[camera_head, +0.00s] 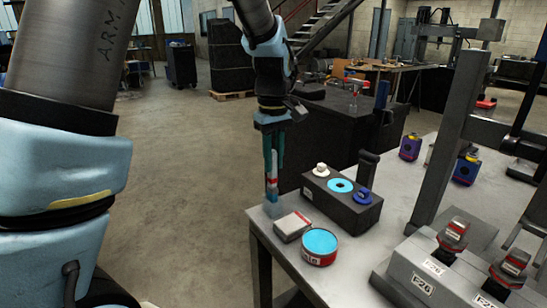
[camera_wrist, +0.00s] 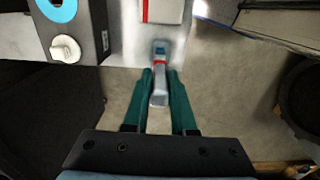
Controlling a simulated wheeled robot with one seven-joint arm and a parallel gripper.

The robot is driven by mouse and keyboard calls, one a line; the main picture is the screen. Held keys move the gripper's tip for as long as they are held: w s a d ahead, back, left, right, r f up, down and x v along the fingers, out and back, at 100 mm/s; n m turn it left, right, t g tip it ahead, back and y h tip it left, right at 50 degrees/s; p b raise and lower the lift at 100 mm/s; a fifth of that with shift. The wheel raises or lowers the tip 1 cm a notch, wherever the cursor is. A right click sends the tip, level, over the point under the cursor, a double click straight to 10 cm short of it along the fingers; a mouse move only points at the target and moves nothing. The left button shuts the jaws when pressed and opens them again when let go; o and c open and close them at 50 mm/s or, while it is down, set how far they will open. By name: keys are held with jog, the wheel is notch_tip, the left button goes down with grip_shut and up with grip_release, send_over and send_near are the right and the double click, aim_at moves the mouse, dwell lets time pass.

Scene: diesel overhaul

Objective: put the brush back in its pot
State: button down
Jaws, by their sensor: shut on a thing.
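My gripper (camera_head: 274,168) points down over the near left corner of the table, its green fingers shut on the brush. The brush (camera_head: 272,183) hangs roughly upright, with a red band low on it. In the wrist view, the brush (camera_wrist: 158,93) shows a grey handle between the fingers, then the red band and a blue end.
Floor lies open to the left.

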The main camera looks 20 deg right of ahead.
jog(key=shift+f+b, duration=0.9)
jog(key=shift+f, duration=0.9)
jog(key=c, duration=0.7)
grip_release()
jog(key=shift+o, duration=0.2)
notch_tip(320, 180, up, 11)
jog(key=shift+f+b, duration=0.1)
jog(key=shift+b, duration=0.75)
